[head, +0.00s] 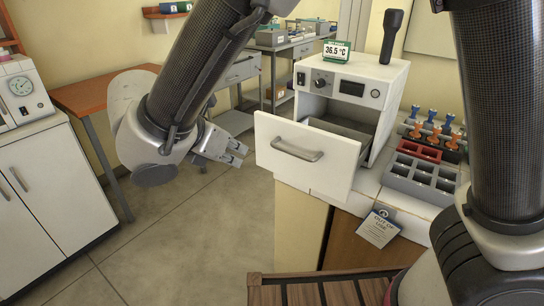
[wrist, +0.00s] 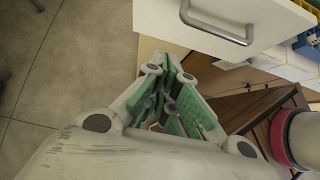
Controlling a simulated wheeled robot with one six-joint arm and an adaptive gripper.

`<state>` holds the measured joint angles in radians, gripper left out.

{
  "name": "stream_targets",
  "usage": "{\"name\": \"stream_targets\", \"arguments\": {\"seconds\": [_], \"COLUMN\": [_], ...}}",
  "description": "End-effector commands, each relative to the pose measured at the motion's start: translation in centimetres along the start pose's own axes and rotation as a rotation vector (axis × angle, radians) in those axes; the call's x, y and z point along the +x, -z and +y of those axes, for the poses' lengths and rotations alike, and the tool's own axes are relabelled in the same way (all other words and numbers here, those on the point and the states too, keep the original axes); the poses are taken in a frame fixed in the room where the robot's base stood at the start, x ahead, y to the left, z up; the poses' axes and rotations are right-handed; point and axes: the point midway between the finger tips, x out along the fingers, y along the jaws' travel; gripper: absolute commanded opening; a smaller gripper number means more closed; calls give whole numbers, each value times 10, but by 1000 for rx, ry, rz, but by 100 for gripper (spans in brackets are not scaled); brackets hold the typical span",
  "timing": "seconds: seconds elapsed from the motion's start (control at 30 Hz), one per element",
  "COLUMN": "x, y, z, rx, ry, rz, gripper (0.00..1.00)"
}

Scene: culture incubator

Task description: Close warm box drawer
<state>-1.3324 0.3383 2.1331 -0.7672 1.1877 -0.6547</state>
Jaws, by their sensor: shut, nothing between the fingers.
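The warm box (head: 352,88) is a white unit on the counter, with a knob and a dark display on its front. Its drawer (head: 335,168) is pulled well out toward the left front, and its grey inside shows behind the white front panel. The metal bar handle (head: 297,150) is on that panel. In the wrist view the handle (wrist: 216,28) is at the top, beyond my fingers. My gripper (head: 238,152) is shut and empty, left of the drawer front and apart from the handle. In the wrist view its green-padded fingers (wrist: 172,62) point toward the panel's lower edge.
A green-framed 36.5 °C sign (head: 337,51) and a dark upright device (head: 391,36) stand on the box. A grey rack (head: 421,181), a red rack (head: 419,151) and several blue and orange items sit to its right. A tag (head: 379,227) hangs at the counter edge. Floor left of the drawer is clear.

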Motion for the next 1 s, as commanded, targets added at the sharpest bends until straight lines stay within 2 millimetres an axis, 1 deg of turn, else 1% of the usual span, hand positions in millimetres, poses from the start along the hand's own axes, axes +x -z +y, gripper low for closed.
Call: {"name": "stream_targets", "arguments": {"seconds": [0.07,0.17,0.27,0.5,0.57,0.6,0.8,1.0], "x": [4,18,37,90,101,106,122,127], "y": [2,1,0,0,0,-5,-23,-28], "z": [1,0,0,-1,-1,0,0,0], "rx": [-8,-7,-5,-3,-4,0,-1,-3], "ry": [-1,2,3,5,4,3,2,-1], "rz": [-4,-4,-4,-3,-2,-1,-1,-1], "gripper": [0,0,0,0,0,0,0,0]}}
